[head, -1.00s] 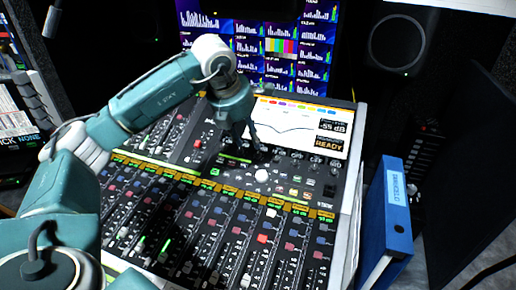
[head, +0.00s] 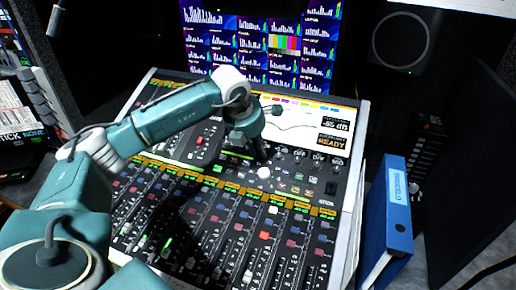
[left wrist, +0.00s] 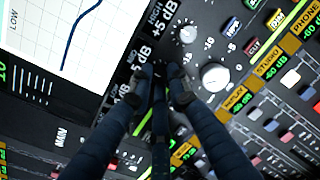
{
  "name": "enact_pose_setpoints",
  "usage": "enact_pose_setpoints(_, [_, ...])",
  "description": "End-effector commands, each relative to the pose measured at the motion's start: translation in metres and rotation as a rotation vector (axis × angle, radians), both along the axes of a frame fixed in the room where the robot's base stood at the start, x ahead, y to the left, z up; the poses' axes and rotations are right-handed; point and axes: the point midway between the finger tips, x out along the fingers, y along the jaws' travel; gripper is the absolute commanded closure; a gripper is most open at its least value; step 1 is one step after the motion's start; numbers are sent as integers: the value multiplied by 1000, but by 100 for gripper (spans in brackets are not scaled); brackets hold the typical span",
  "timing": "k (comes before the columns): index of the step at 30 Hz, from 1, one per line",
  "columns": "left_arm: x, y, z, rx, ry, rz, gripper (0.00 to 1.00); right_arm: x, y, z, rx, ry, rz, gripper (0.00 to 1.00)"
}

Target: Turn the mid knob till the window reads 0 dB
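The mixing console (head: 345,190) has a row of small knobs below its bright screen. My left gripper (head: 262,158) points down at this row in the head view. In the left wrist view its dark fingertips (left wrist: 160,76) are slightly apart, around the spot beside the MID label. The mid knob is hidden there, and I cannot tell whether the fingers press on it. The high window (left wrist: 161,18) reads +5 dB beside the high knob (left wrist: 187,33). My right gripper is not in view.
A larger white knob (left wrist: 214,76) stands close right of the fingertips; it also shows in the head view (head: 264,173). Faders fill the console's front. A blue binder (head: 388,215) stands at its right side. A speaker (head: 402,40) and monitors (head: 225,45) are behind.

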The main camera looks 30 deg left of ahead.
Motion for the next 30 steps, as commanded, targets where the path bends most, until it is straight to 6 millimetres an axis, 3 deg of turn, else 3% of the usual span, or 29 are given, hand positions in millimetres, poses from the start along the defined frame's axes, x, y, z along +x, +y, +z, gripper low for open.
enact_pose_setpoints(11, [0, 0, 0, 13, 6, -35, 100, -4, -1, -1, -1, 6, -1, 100])
enact_pose_setpoints(30, [0, 0, 0, 161, 44, -395, 100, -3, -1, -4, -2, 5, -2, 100])
